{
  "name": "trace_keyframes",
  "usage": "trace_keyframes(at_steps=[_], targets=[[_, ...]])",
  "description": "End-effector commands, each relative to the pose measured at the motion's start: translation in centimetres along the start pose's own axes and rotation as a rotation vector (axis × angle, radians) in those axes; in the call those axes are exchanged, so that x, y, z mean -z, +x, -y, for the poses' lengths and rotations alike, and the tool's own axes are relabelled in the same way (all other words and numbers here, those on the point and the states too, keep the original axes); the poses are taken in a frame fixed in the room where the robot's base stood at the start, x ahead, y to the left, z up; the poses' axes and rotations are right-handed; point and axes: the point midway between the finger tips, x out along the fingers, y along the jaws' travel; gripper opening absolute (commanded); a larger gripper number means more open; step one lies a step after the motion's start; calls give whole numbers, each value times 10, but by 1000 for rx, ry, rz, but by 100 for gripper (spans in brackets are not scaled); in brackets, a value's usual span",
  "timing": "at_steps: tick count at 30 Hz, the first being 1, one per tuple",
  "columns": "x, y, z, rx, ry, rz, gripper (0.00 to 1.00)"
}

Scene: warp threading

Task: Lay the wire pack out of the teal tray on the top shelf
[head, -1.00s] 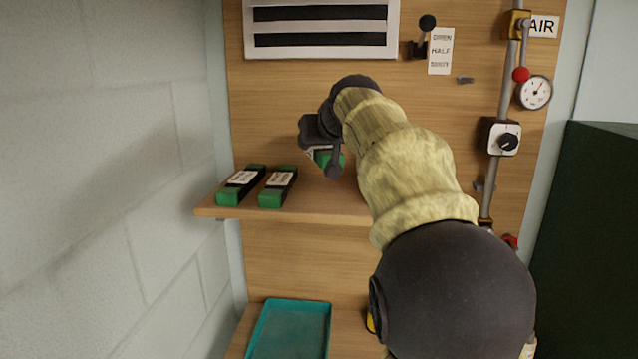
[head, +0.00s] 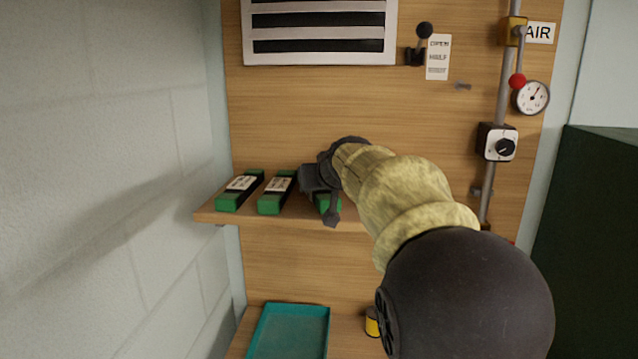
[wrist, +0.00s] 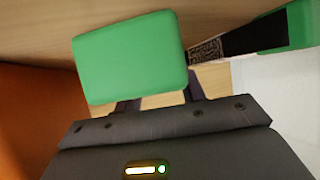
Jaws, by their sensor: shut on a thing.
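The wire pack, a green block (head: 329,204), is held in my gripper (head: 320,192) at the top shelf (head: 222,216), right of two other packs. My gripper is shut on it; the fingers and hand hide most of it in the head view. In the wrist view its green end (wrist: 130,55) sits just beyond the fingers. I cannot tell whether its underside touches the shelf. The teal tray (head: 290,332) is on the lower shelf, and its visible part is empty.
Two green and black labelled packs (head: 239,190) (head: 277,192) lie side by side on the shelf's left part. A yellow and black object (head: 372,322) stands right of the tray. A lever, gauge (head: 532,97) and pipe are on the board at right. A block wall is left.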

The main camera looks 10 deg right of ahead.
Motion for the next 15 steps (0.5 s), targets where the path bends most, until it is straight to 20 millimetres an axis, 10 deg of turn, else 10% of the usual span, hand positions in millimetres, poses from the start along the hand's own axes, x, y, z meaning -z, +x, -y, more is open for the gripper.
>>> trace_keyframes(at_steps=[11, 12, 15], targets=[[-4, 2, -1, -2, 0, -4, 4], [-6, 3, 0, -1, 0, -1, 42], [-5, 2, 0, -1, 0, -1, 61]])
